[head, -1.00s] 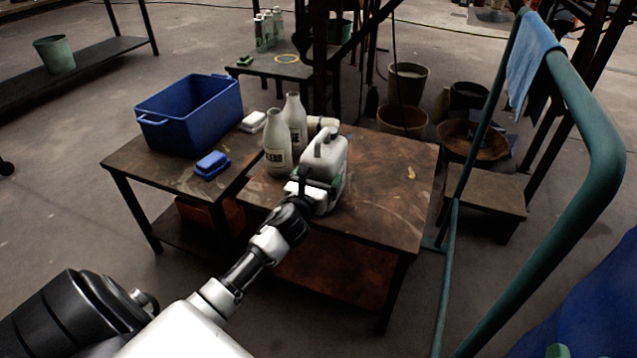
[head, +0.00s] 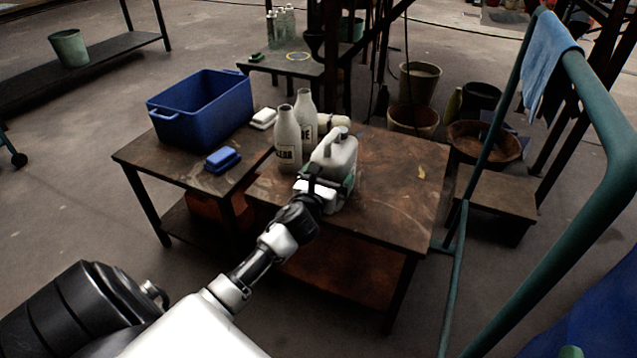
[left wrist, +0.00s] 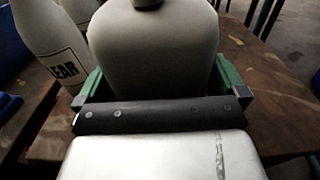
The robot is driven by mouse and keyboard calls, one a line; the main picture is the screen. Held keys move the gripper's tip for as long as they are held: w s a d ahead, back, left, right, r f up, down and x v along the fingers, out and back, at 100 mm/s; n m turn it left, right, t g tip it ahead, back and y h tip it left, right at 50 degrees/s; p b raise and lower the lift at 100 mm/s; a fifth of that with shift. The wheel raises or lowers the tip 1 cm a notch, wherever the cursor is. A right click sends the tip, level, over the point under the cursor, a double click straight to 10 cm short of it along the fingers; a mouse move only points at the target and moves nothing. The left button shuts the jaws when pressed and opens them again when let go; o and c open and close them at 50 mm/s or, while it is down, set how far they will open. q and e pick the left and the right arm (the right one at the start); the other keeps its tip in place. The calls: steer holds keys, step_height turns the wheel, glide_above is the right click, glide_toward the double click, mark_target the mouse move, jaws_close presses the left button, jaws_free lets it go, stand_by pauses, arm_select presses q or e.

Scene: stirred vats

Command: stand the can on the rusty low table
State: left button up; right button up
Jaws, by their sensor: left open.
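The can (head: 340,153) is a pale grey-white canister with a moulded handle and a dark cap. It stands upright on the brown, worn top of the rusty low table (head: 400,205). My left gripper (head: 328,187) is at the can's near side, low down, and open. In the left wrist view the can (left wrist: 155,50) fills the middle, with the green fingers of the gripper (left wrist: 158,88) at its left and right sides. I cannot tell whether they touch it. The can's base is hidden behind the gripper. My right gripper is not in view.
Two pale labelled bottles (head: 288,140) stand close behind and left of the can. A blue crate (head: 190,120) and a blue block (head: 222,160) are further left. A green rail (head: 590,120) crosses at right. The table's right part is mostly clear.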

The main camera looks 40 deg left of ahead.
arm_select(q)
steer(key=p+v, duration=0.2)
steer(key=v, duration=0.9)
steer(key=s+d+r+n+h, duration=0.2)
steer(key=d+n, duration=0.4)
steer(key=n, duration=0.4)
steer(key=s+d+r+n+g+h, duration=0.1)
steer(key=s+d+r+n+h, duration=0.1)
steer(key=d+n, duration=0.5)
steer(key=s+d+r+n+h, duration=0.2)
steer(key=s+d+n+h, duration=0.2)
steer(key=n, duration=0.9)
steer(key=s+d, duration=0.1)
steer(key=d, duration=0.2)
steer(key=shift+s+d+r+n+g, duration=0.2)
steer(key=shift+s+n+g, duration=0.1)
steer(key=shift+s, duration=0.1)
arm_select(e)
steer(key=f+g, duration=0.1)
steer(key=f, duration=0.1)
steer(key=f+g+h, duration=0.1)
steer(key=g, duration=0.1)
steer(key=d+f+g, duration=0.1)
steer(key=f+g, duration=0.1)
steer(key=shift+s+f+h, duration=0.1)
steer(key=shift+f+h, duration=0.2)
